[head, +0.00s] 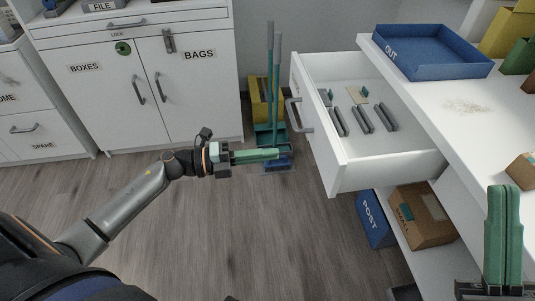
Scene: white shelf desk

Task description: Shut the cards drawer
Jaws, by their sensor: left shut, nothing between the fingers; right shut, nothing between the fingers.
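A white drawer (322,147) under the right-hand desk stands pulled well open, with a grey bar handle (299,115) on its front. Inside lie several dark grey bars and small tan and teal items. No label on the drawer front is readable from here. My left gripper (278,154) is shut and empty, pointing right, to the left of the drawer front and apart from it in the picture. My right gripper (504,190) is shut and empty, pointing up, in front of the desk at the lower right.
A cardboard box (424,222) and blue POST box (375,219) sit below. A teal dustpan and brush (271,133) stand behind my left gripper. The middle floor is clear.

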